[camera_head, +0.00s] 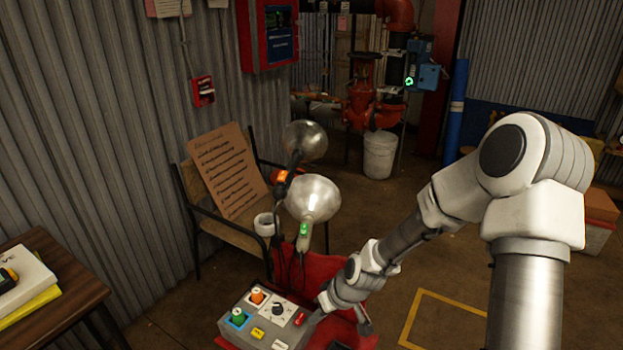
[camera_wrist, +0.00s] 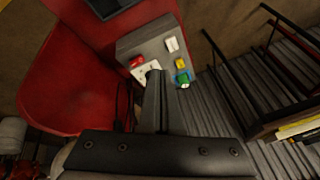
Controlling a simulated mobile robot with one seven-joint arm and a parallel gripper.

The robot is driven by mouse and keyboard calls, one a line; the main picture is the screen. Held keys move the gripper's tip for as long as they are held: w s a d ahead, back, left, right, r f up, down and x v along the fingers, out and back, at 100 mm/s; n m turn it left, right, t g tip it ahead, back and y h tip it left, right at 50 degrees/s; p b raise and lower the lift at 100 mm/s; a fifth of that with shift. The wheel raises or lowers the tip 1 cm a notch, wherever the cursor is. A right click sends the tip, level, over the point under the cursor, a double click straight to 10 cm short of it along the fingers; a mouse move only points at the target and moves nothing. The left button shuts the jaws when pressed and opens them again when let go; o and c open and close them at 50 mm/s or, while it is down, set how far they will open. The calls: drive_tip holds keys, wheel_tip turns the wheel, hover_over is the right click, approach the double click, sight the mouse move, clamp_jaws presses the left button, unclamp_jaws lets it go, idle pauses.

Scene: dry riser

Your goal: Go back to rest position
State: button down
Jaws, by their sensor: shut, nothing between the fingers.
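My gripper (camera_wrist: 159,78) shows in the wrist view with its two fingers together and nothing between them. Its fingertips are over the edge of a grey control box (camera_wrist: 138,45); I cannot tell whether they touch it. In the head view my arm reaches down from the right to the right side of the control box (camera_head: 240,322). The box has a green knob (camera_head: 238,316), an orange knob (camera_head: 257,296), a dark knob (camera_head: 278,308), a yellow button (camera_head: 257,333) and a red switch (camera_head: 299,319). The fingertips are hard to make out in the head view.
A bench (camera_head: 225,229) with a paper sign is against the wall. A wooden table (camera_head: 62,300) is at left. Floor is clear at centre right.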

drive_tip(key=s+d+r+m+t+h, duration=0.1)
drive_tip(key=s+d+r+h, duration=0.15)
drive_tip(key=d+r, duration=0.45)
drive_tip(key=s+d+r+m+h, duration=0.1)
drive_tip(key=s+d+r+h, duration=0.15)
drive_tip(key=r, duration=0.95)
drive_tip(key=s+d+r+m+t, duration=0.2)
drive_tip(key=s+d+r+m, duration=0.15)
drive_tip(key=s+r, duration=0.95)
wheel_tip(320, 180, up, 18)
drive_tip(key=s+p, duration=0.1)
drive_tip(key=p, duration=1.8)
drive_tip(key=shift+s+a+y, duration=0.25)
drive_tip(key=shift+s+y, duration=0.05)
drive_tip(key=shift+s, duration=0.05)
drive_tip(key=shift+a, duration=0.1)
